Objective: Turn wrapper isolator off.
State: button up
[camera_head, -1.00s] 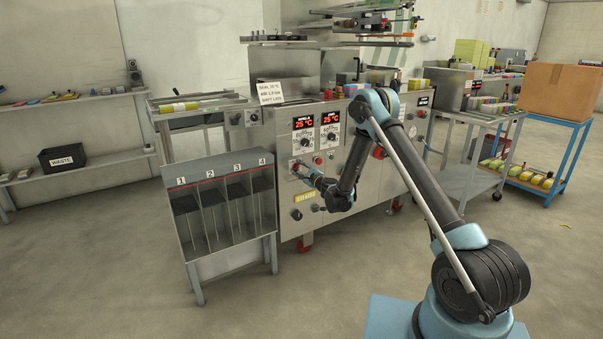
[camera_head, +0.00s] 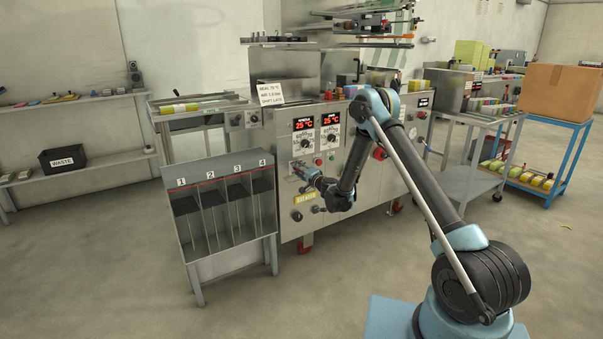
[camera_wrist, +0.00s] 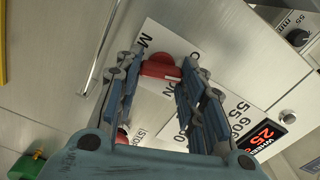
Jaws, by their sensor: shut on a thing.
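The wrapper isolator is a red knob (camera_wrist: 158,67) on a white lettered plate (camera_wrist: 150,35) on the steel machine front, seen in the wrist view. A pale mark shows on its lower right edge. My gripper (camera_wrist: 164,70) has a fingertip on each side of the knob and is shut on it. In the head view my gripper (camera_head: 304,174) is at the left part of the machine front, below the left temperature display (camera_head: 303,125), and mostly hides the knob.
A second red control (camera_wrist: 122,136) sits between the fingers, partly hidden. The red display (camera_wrist: 262,134) is to the right, and a metal rail (camera_wrist: 98,50) runs at left. A numbered grey bin stand (camera_head: 222,212) stands close left of my gripper in the head view.

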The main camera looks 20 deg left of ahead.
jog(key=n, duration=0.5)
jog(key=shift+s+a+n, duration=0.1)
jog(key=shift+n, duration=0.2)
jog(key=shift+c, duration=0.2)
jog(key=shift+o, duration=0.2)
jog(key=shift+c, duration=0.2)
jog(key=o, duration=1.1)
jog(key=shift+v, duration=3.75)
